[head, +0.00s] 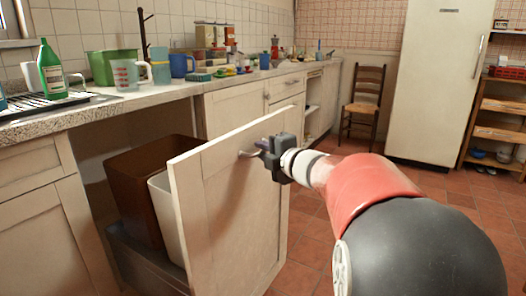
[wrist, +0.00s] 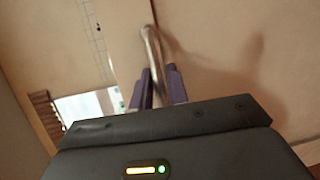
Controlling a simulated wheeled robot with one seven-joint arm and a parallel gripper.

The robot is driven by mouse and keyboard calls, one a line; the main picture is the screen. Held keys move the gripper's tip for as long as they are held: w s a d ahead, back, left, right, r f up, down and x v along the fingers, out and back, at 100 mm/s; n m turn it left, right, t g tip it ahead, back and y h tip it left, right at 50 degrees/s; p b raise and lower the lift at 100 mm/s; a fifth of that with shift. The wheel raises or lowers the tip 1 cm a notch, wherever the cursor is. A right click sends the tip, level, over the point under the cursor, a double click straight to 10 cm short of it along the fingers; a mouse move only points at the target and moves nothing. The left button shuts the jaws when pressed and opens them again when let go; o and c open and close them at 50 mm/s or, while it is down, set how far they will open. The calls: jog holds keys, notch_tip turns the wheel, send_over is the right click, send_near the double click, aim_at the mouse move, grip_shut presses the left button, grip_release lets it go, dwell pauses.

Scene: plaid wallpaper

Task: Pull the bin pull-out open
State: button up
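The bin pull-out has a cream front panel (head: 225,205) that stands well out from the counter. Behind the panel are a brown bin (head: 140,190) and a white bin (head: 160,205), partly hidden by it. A metal bar handle (head: 246,154) sits near the top of the panel. My gripper (head: 262,150) is at the handle, on the panel's outer face. In the wrist view the handle (wrist: 151,48) runs down between the two purple fingers of my gripper (wrist: 158,84), which look shut on it. The handle's lower end is hidden by the gripper body.
The worktop (head: 150,100) holds a green bottle (head: 51,70), a green tub (head: 112,66), cups and several other items. A chair (head: 364,100), a white fridge (head: 438,80) and a shelf unit (head: 497,105) stand farther back. Tiled floor (head: 310,235) is clear beside the panel.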

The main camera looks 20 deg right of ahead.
jog(key=shift+o, duration=1.4)
jog(key=v, duration=0.7)
jog(key=shift+s, duration=0.4)
jog(key=shift+d+r, duration=0.1)
jog(key=s+a+f+m+g+h+p, duration=0.1)
jog(key=s+a+f+m+g, duration=0.4)
jog(key=s+m, duration=0.5)
jog(key=s+a+f+m+g+h+p, duration=0.2)
jog(key=s+a+f+m+g, duration=0.3)
jog(key=s+a+f+m, duration=0.3)
jog(key=s+a+m, duration=0.1)
jog(key=s+m, duration=0.2)
jog(key=s, duration=0.2)
jog(key=shift+f+g+h, duration=0.2)
jog(key=shift+g+h, duration=0.2)
